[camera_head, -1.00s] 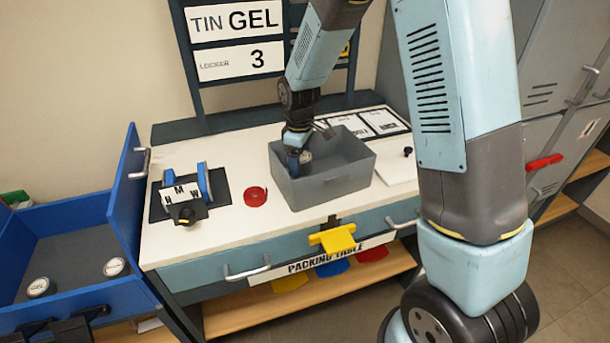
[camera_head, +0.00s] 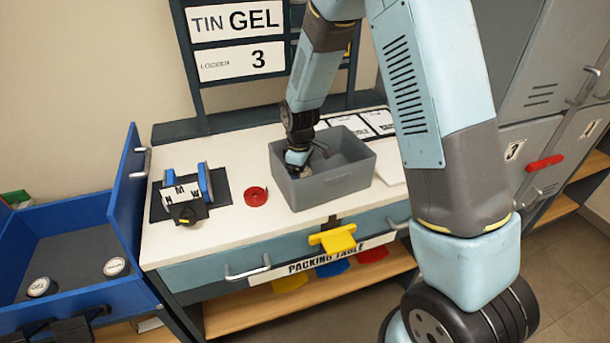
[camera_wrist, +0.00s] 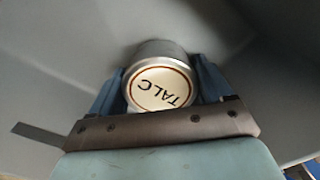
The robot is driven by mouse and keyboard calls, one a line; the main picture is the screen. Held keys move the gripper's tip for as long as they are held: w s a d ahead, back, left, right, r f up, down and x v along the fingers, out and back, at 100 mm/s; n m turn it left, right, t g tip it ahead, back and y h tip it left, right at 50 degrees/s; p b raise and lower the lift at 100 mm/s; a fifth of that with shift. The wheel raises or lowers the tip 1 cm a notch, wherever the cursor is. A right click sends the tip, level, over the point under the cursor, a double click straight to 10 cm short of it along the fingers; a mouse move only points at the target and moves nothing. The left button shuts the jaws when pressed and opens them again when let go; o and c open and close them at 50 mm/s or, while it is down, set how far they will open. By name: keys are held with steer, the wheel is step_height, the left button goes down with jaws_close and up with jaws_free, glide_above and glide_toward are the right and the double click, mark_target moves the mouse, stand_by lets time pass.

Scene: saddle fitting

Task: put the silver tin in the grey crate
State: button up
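The silver tin (camera_wrist: 158,85) has a white end marked TALC and sits between the two blue fingers of my gripper (camera_wrist: 160,88) in the wrist view. The fingers touch its sides, so my gripper is shut on it. In the head view, my gripper (camera_head: 298,160) reaches down inside the grey crate (camera_head: 335,188), near its left end, and a bit of the tin (camera_head: 305,172) shows below the fingers. The crate stands on the white packing table. Its front wall hides part of its floor, and I cannot tell whether the tin touches the floor.
Left of the crate are a red ring (camera_head: 256,196) and a black-and-blue stand (camera_head: 186,195) with a lettered card. A blue drawer (camera_head: 75,245) at left holds two white-topped tins. Signs (camera_head: 240,40) reading TIN GEL and LOCKER 3 stand behind the table.

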steer(key=o, duration=0.3)
steer(key=shift+o, duration=0.2)
steer(key=s+d+r+m+t, duration=0.1)
steer(key=s+d+r, duration=0.15)
steer(key=r, duration=0.75)
steer(key=s+d+r+m, duration=0.1)
steer(key=d+r+m, duration=0.15)
steer(key=r, duration=0.75)
steer(key=s+d+r+m+t, duration=0.2)
steer(key=s+d+r+m, duration=0.3)
steer(key=s, duration=0.6)
steer(key=s+d+r+m+t, duration=0.2)
steer(key=s+d+r+m, duration=0.2)
steer(key=s+d+r, duration=0.4)
steer(key=s+d, duration=0.2)
steer(key=s, duration=0.1)
steer(key=shift+d+r+m+t, duration=0.2)
steer(key=shift+d+m+t, duration=0.1)
steer(key=shift+m, duration=0.05)
